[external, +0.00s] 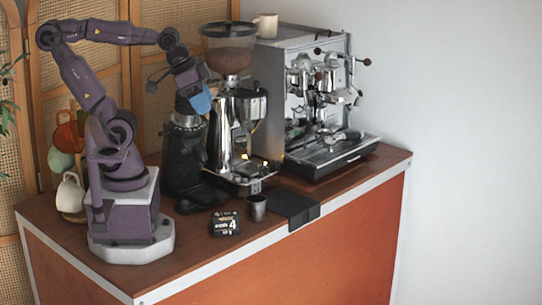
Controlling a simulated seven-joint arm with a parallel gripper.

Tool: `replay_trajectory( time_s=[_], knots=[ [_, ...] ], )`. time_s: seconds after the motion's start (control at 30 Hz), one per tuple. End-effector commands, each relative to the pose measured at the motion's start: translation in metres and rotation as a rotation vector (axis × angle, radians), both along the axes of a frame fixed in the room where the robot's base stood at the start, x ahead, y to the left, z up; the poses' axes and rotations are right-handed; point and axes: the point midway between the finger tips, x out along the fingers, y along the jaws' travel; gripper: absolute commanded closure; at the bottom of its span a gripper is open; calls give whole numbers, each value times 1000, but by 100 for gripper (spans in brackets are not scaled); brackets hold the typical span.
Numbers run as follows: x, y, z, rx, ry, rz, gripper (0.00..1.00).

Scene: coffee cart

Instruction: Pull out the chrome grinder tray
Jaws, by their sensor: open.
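The chrome grinder (222,128) stands upright on the cart, with a clear hopper of beans (229,56) on top. Its chrome tray (238,178) lies low at the grinder's foot, toward the front edge of the cart, with a small tab at its front. My gripper (196,103) is well above and to the left of the tray, near the upper body of the grinder and over a black grinder (184,158). It points down, is open and appears empty. The fingertips are too small to make out clearly.
The espresso machine (283,88) stands right of the grinder. In front are a small metal cup (257,208), a black mat (293,206) over the edge and a black box (225,223). Cups (70,193) stand behind my base.

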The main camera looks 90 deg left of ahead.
Motion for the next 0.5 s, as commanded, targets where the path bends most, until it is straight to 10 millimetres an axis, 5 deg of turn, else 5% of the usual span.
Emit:
replay_trajectory(
  time_s=[0.27, 0.5],
  knots=[
    [65, 35, 1, 146, 267, -96, 49],
    [129, 76, -26, 302, 547, -191, 49]
  ],
)
